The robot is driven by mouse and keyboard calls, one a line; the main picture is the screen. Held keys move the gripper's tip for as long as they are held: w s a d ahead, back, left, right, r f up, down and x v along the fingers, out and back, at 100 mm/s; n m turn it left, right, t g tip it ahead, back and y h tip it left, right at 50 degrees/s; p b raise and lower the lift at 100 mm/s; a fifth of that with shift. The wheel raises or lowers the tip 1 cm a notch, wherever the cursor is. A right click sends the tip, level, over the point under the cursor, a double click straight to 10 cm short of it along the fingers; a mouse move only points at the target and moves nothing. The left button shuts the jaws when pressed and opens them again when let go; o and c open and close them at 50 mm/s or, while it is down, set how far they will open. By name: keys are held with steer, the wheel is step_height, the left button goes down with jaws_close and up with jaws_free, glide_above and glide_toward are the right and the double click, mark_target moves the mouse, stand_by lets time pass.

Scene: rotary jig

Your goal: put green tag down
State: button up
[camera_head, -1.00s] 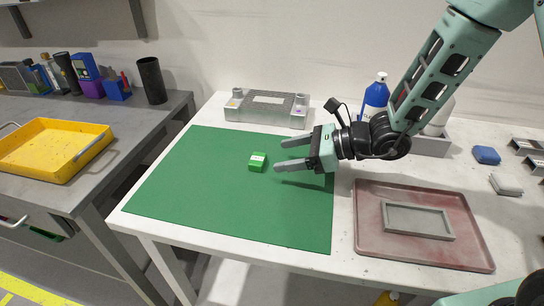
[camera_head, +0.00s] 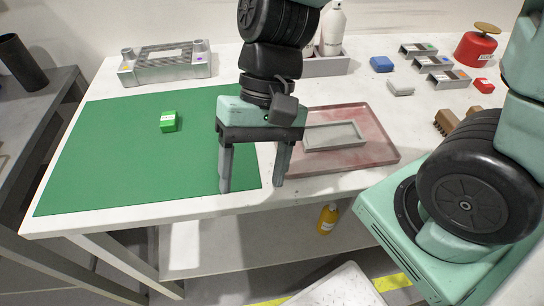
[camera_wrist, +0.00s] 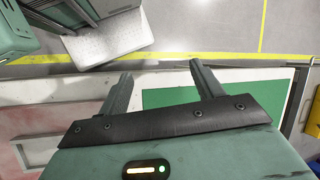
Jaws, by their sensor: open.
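The green tag (camera_head: 168,122), a small green block with a white label, rests on the green mat (camera_head: 110,160) toward its back right part. My gripper (camera_head: 252,188) is open and empty, pointing down over the right front edge of the mat, to the right of the tag and nearer the front. The wrist view shows the two spread fingers (camera_wrist: 158,85) with nothing between them; the tag is not in that view.
A red tray (camera_head: 385,150) with a grey frame (camera_head: 335,135) lies right of my gripper. A grey metal fixture (camera_head: 165,63) stands behind the mat. Blue (camera_head: 381,64) and white (camera_head: 400,87) blocks, small metal holders and a red container (camera_head: 475,48) are at the back right.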

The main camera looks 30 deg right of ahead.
steer(key=n+t+h, duration=0.1)
steer(key=n, duration=0.2)
steer(key=s+d+r+n+t+h, duration=0.1)
steer(key=n, duration=0.1)
steer(key=d+n+t+h, duration=0.1)
steer(key=n, duration=0.2)
steer(key=shift+s+d+r+n+t+h, duration=0.2)
steer(key=shift+r+n+t+h, duration=0.1)
steer(key=shift+r, duration=0.05)
